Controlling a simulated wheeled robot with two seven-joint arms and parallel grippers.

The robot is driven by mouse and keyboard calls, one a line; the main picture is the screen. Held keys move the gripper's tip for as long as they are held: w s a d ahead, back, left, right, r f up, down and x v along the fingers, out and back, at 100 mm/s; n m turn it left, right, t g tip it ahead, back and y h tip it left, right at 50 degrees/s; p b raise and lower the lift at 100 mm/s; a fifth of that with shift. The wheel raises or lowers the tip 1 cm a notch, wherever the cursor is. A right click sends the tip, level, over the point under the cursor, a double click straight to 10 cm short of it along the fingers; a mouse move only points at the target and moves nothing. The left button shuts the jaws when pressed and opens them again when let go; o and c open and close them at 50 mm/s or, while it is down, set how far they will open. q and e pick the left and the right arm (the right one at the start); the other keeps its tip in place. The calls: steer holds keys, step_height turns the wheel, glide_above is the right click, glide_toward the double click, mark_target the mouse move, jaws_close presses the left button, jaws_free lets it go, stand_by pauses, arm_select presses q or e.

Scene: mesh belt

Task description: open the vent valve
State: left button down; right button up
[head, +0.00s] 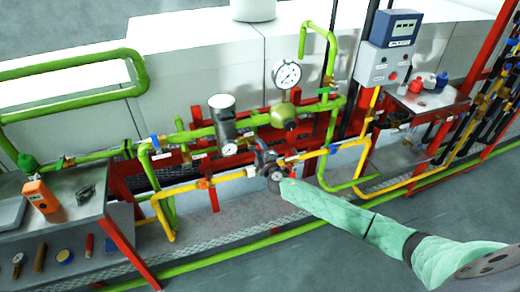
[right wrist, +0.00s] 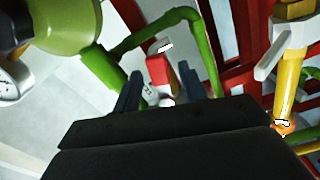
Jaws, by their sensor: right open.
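My right gripper (head: 269,158) reaches in from the right and is at the pipework, in front of the yellow pipe in the head view. In the right wrist view its two dark fingers (right wrist: 160,82) are apart. A small red valve handle (right wrist: 158,70) with a white end shows between them, beside a green pipe; I take it for the vent valve's handle. I cannot tell whether the fingers touch it. In the head view the gripper hides most of this spot. My left gripper is not in view.
A green domed regulator (head: 284,116) and a round gauge (head: 287,74) stand above the gripper. A yellow pipe (head: 315,153) runs close by, also in the right wrist view (right wrist: 288,85). A grey control box (head: 383,62) is at right, a side table (head: 70,197) at left.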

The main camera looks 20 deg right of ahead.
jaws_close()
